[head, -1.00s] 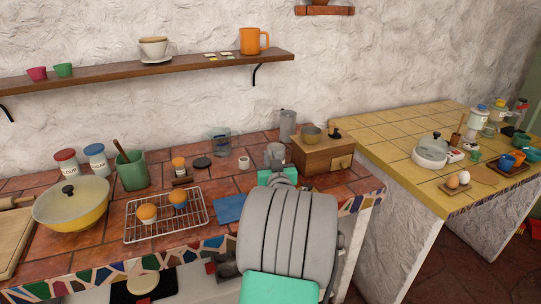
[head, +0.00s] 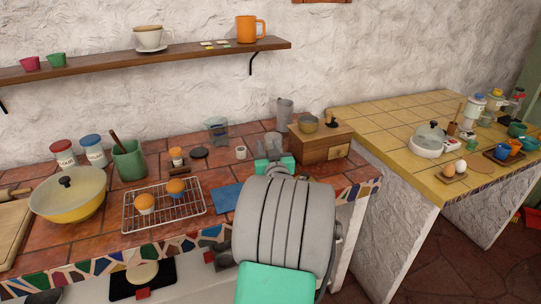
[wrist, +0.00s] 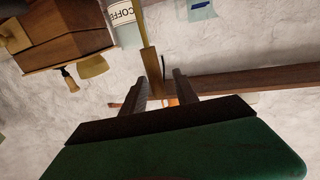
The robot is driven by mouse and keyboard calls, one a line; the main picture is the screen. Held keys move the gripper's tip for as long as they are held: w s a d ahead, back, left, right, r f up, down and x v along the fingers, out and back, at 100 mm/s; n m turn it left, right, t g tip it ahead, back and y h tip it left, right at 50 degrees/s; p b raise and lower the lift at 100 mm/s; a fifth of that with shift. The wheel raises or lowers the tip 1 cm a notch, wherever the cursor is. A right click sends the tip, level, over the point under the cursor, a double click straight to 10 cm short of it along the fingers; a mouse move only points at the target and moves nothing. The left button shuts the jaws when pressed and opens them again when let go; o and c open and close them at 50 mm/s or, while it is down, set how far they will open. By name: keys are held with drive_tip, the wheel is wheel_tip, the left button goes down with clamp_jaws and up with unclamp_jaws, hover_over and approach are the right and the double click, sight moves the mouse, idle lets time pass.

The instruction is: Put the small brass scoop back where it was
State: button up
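In the wrist view my gripper (wrist: 163,76) has its two dark fingers a little apart. A wooden handle with a thin brass stem, which looks like the small brass scoop (wrist: 151,66), runs between the fingertips. The fingers appear closed on the handle's end; the contact is not clear. The stem leaves the top of the frame, so the scoop's bowl is out of view. In the head view my wrist covers the scoop, and my gripper (head: 270,148) is over the red-tiled counter, left of the wooden grinder box.
The wooden grinder (head: 321,142) and grey canister (head: 285,110) stand close beyond my gripper. The coffee label shows in the wrist view (wrist: 122,14). A glass measuring cup (head: 216,130), small white cup (head: 241,153) and blue cloth (head: 226,197) are left. The wall shelf (head: 190,57) is above.

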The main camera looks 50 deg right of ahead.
drive_tip(key=b+v, duration=0.3)
drive_tip(key=v, duration=0.9)
drive_tip(key=w+a+f+n+g+y, duration=0.1)
drive_tip(key=w+a+f+n+y, duration=0.35)
drive_tip(key=a, duration=0.55)
drive_tip(key=w+a+f+n+g+y, duration=0.1)
drive_tip(key=w+a+f+y, duration=0.2)
drive_tip(key=w+a+y, duration=0.35)
drive_tip(key=s+a+f+n+g, duration=0.1)
drive_tip(key=a+f+g, duration=0.1)
drive_tip(key=a, duration=0.5)
drive_tip(key=s+a+f+n+g, duration=0.1)
drive_tip(key=a+g, duration=0.1)
drive_tip(key=a, duration=0.6)
drive_tip(key=s+a+f+g+y, duration=0.1)
drive_tip(key=s+a+g, duration=0.3)
drive_tip(key=s+a, duration=0.4)
drive_tip(key=shift+s+a+f+n, duration=0.25)
drive_tip(key=shift+s+n, duration=0.2)
drive_tip(key=shift+s, duration=0.05)
drive_tip(key=shift+d, duration=0.1)
